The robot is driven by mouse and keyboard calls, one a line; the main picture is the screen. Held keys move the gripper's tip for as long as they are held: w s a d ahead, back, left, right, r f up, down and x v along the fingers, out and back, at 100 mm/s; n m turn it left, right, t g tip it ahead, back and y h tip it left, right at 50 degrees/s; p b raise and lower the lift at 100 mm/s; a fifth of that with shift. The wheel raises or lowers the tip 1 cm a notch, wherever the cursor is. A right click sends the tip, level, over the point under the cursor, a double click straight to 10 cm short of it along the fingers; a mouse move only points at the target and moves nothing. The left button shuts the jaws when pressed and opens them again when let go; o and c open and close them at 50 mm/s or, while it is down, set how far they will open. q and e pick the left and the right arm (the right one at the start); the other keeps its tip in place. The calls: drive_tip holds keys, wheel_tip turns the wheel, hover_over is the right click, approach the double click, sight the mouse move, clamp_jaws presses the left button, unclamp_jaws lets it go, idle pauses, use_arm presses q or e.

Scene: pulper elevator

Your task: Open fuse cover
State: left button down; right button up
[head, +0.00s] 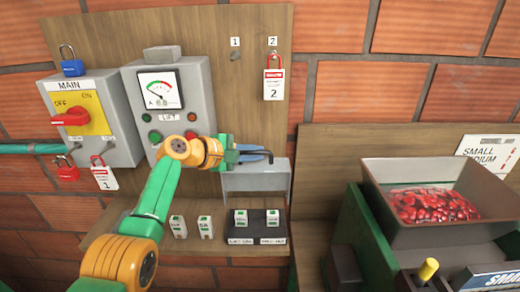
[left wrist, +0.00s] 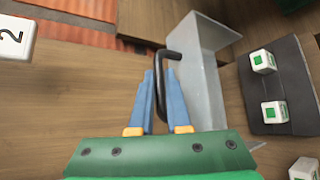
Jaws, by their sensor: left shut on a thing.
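The grey fuse cover (head: 256,182) is on the wooden board, right of the LIFT meter box and above the shelf. In the left wrist view the cover (left wrist: 208,95) is a bent grey sheet with a dark bar handle (left wrist: 174,53). My left gripper (head: 254,153) is at the cover's upper edge. Its blue fingers (left wrist: 161,78) are shut on the handle, which runs between them. My wrist partly hides the cover's upper left in the head view. I cannot tell how far the cover is swung. My right gripper is not in view.
White fuses stand on the wooden shelf (head: 140,235) and on a black base (head: 257,226) below the cover. The MAIN switch box (head: 90,118) and LIFT meter box (head: 170,95) are left. A hopper with red fruit (head: 433,205) stands right. A red padlock tag (head: 273,82) hangs above.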

use_arm(q)
drive_tip(key=shift+w, duration=0.1)
idle(0.4)
drive_tip(key=c, duration=0.9)
unclamp_jaws()
drive_tip(key=shift+d, duration=0.15)
